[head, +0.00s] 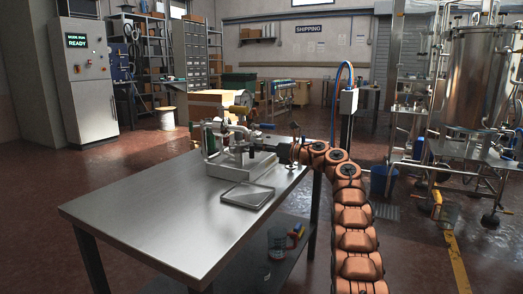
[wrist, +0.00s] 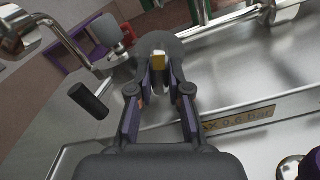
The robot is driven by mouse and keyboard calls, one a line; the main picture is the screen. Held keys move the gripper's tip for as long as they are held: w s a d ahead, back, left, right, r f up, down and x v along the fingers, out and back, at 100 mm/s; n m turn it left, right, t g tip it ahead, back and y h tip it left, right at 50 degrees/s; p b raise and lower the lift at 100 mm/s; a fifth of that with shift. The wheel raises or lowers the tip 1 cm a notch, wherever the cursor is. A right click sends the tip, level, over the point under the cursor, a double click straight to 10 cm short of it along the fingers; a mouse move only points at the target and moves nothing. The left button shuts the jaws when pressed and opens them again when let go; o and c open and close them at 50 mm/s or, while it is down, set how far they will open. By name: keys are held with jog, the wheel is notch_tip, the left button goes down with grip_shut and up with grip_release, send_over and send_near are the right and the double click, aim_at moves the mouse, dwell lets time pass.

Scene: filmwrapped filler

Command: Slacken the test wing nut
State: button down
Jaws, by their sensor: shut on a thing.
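In the wrist view my gripper (wrist: 159,76) has its two dark fingers closed in on a small brass-coloured piece (wrist: 159,60). This piece sits in front of a dark grey rounded part, and I take it to be the test wing nut; its wings cannot be made out. In the head view my gripper (head: 268,148) reaches from the right to the metal fixture (head: 228,160) on the steel table (head: 165,215). The nut is too small or hidden to see there.
A shallow metal tray (head: 247,195) lies on the table in front of the fixture. The table's near left is clear.

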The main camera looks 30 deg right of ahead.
jog(key=shift+f+n, duration=0.1)
jog(key=shift+n, duration=0.3)
dwell(0.3)
jog(key=c, duration=1.1)
grip_release()
jog(key=shift+s+d, duration=0.1)
jog(key=shift+v, duration=5.9)
